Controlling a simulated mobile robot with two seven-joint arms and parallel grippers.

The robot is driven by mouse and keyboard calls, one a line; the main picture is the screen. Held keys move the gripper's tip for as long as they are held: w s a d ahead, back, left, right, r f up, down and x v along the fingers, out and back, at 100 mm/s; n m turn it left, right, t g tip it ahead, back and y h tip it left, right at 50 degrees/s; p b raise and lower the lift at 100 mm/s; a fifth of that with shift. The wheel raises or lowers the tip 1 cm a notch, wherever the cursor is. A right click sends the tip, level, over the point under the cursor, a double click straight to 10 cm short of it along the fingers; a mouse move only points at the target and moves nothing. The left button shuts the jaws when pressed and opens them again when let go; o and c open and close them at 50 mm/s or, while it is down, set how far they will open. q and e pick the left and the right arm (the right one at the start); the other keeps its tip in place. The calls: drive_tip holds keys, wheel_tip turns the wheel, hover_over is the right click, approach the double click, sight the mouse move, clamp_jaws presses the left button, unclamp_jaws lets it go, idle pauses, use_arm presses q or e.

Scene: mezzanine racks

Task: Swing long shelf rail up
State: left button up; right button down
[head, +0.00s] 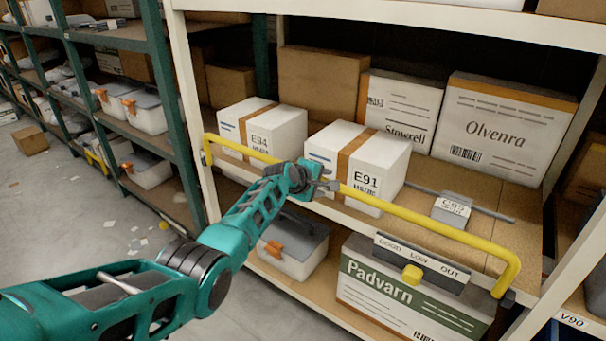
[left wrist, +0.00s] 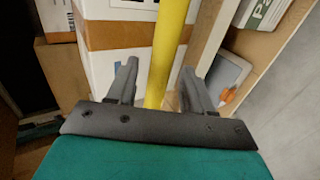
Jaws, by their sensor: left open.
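The long yellow shelf rail (head: 420,222) runs across the front of the middle shelf, from a bent end at the left post to a bent end at the lower right. My left gripper (head: 328,186) is at the middle of the rail, in front of the box marked E91. In the left wrist view the rail (left wrist: 165,50) passes between the two open fingers of the left gripper (left wrist: 155,90). The fingers stand apart from the rail on both sides. My right gripper is in neither view.
White boxes E94 (head: 285,135) and E91 (head: 388,165) stand close behind the rail. A grey slider with tag C95 (head: 452,210) lies on the shelf (head: 480,245). Below are a Padvarn box (head: 390,300) and a lidded bin (head: 300,250). Open floor (head: 90,235) lies to the left.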

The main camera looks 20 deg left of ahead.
use_arm(q)
drive_tip(key=v, duration=1)
drive_tip(key=shift+p, duration=0.3)
drive_tip(key=shift+f, duration=0.1)
drive_tip(key=s+d+f+m+y, duration=0.1)
drive_tip(key=s+d+f+m, duration=0.1)
drive_tip(key=s+f+m, duration=0.7)
drive_tip(key=s+d+f+m, duration=0.25)
drive_tip(key=s+f, duration=0.55)
drive_tip(key=s, duration=0.5)
drive_tip(key=s+d+m, duration=0.2)
drive_tip(key=s+m, duration=0.4)
drive_tip(key=s, duration=0.5)
drive_tip(key=shift+s+d+f, duration=0.3)
drive_tip(key=shift+d, duration=0.1)
